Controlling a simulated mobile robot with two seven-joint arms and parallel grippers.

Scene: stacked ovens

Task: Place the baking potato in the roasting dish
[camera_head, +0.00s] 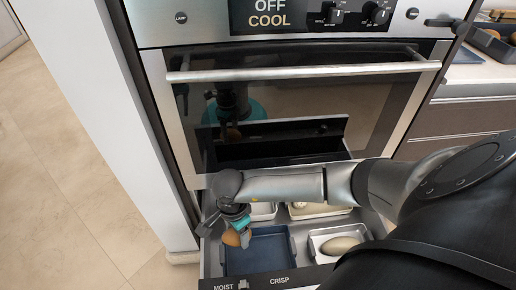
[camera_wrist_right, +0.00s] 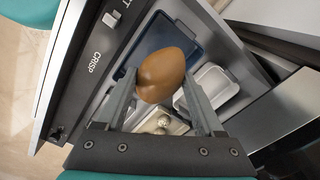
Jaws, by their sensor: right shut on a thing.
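My right gripper (camera_head: 240,224) is shut on the brown baking potato (camera_head: 232,238). It holds the potato above the left side of the open drawer, beside the dark blue dish. In the right wrist view the potato (camera_wrist_right: 162,75) sits between the two fingers and covers part of the dark blue dish (camera_wrist_right: 152,36). That dish (camera_head: 259,253) is rectangular, looks empty and lies in the front left of the drawer; it looks like the roasting dish. My left gripper is not in view.
The drawer (camera_head: 212,262) is pulled out under a shut oven with a long metal handle (camera_head: 300,72). A white dish (camera_head: 318,238) with a pale oval thing (camera_head: 340,245) stands right of the blue dish. More pale dishes (camera_head: 315,211) stand behind, partly hidden by my right arm.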

